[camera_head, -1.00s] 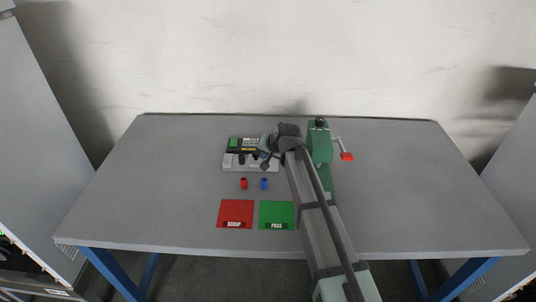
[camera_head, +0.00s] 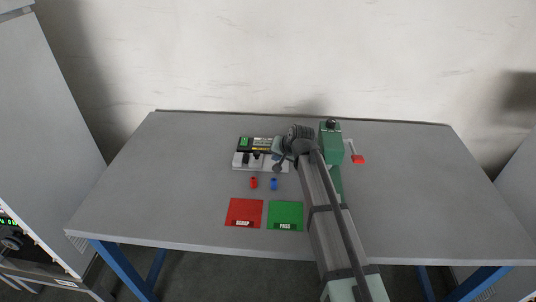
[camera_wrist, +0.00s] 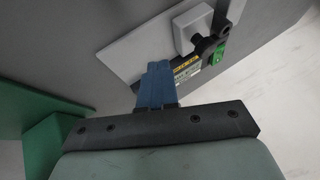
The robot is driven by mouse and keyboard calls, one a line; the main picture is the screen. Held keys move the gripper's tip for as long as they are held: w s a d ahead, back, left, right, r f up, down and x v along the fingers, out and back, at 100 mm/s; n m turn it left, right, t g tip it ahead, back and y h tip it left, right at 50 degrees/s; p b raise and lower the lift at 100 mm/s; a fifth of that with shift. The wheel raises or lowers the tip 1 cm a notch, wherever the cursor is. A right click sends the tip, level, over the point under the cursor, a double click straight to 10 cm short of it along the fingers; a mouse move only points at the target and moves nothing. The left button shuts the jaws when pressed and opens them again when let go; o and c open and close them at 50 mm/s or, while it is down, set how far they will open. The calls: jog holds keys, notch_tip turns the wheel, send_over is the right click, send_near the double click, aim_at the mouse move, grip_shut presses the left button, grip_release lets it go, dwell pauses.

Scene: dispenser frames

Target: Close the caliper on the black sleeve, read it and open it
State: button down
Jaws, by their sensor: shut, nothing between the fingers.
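The caliper (camera_head: 239,160) is a white-based unit with a green display and black parts, at the back of the table left of my arm. The wrist view shows its pale plate (camera_wrist: 128,52), a raised grey block (camera_wrist: 188,30) and a dark rounded piece (camera_wrist: 203,46) beside the block. I cannot tell whether that dark piece is the black sleeve. My gripper (camera_wrist: 158,68) is shut and empty, its blue fingers together over the plate's edge in the wrist view. In the head view my gripper (camera_head: 278,166) hides the caliper's right end; contact cannot be told.
A red sleeve (camera_head: 253,183) and a blue sleeve (camera_head: 273,184) stand before the caliper. Nearer are a red SCRAP mat (camera_head: 244,209) and a green PASS mat (camera_head: 286,212). A green machine (camera_head: 331,143) with a red handle (camera_head: 358,159) stands right of my arm. The table's sides are clear.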

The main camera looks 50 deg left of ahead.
jog(key=v, duration=1.9)
jog(key=shift+a, duration=0.15)
jog(key=c, duration=1.8)
grip_release()
jog(key=shift+r, duration=0.25)
jog(key=shift+o, duration=0.9)
jog(key=shift+s+a, duration=0.1)
jog(key=shift+s, duration=0.3)
jog(key=o, duration=0.6)
jog(key=s+a+n+g, duration=0.1)
jog(key=s+a, duration=0.6)
jog(key=s, duration=0.2)
jog(key=shift+f+n, duration=0.4)
jog(key=shift+f, duration=0.1)
jog(key=shift+o, duration=0.8)
jog(key=s+a, duration=0.2)
jog(key=a, duration=0.2)
jog(key=s+a+f+n+h, duration=0.1)
jog(key=s+a, duration=0.1)
jog(key=a, duration=0.3)
jog(key=shift+s+a+f, duration=0.15)
jog(key=shift+s+f, duration=0.15)
jog(key=shift+s, duration=0.1)
jog(key=m+t+h, duration=0.4)
jog(key=m+h, duration=0.2)
jog(key=m, duration=0.4)
send_near(256, 152)
jog(key=x, duration=0.8)
jog(key=shift+w+f, duration=0.15)
jog(key=shift+f, duration=0.25)
